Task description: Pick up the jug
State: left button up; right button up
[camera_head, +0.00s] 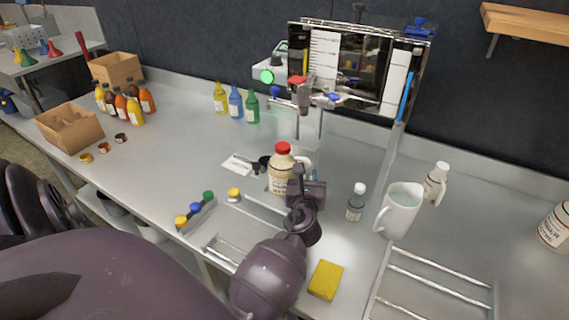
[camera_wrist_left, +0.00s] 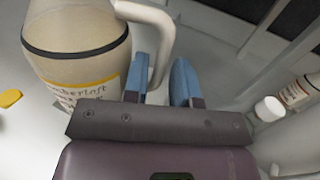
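The jug (camera_head: 281,178) is cream-coloured with a red cap, a label and a side handle, and stands upright on the grey worktop. Its body fills the upper left of the left wrist view (camera_wrist_left: 75,50), with the white handle (camera_wrist_left: 162,32) to its right. My left gripper (camera_head: 313,173) is at the jug's right side. In the left wrist view its blue fingers (camera_wrist_left: 160,80) are apart, with the lower end of the handle between them and the left finger between handle and body. Contact with the handle is not clear. My right gripper is out of view.
A white pitcher (camera_head: 398,212), a small white-capped bottle (camera_head: 356,202) and a yellow sponge (camera_head: 325,281) are to the right. A metal-framed panel (camera_head: 361,70) stands behind. Coloured bottles (camera_head: 236,103) and wooden crates (camera_head: 69,129) are farther left.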

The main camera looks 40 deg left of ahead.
pick_arm(q)
jog(key=shift+w+a, duration=0.2)
jog(key=shift+w, duration=0.1)
jog(key=shift+a, duration=0.1)
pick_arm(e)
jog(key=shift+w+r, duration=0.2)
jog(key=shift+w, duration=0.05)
pick_arm(q)
grip_shut()
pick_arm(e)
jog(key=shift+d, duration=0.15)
pick_arm(q)
jog(key=shift+r, duration=0.2)
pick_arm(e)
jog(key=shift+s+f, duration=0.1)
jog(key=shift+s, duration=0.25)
pick_arm(q)
notch_tip(320, 180, up, 13)
jog(key=p, duration=0.8)
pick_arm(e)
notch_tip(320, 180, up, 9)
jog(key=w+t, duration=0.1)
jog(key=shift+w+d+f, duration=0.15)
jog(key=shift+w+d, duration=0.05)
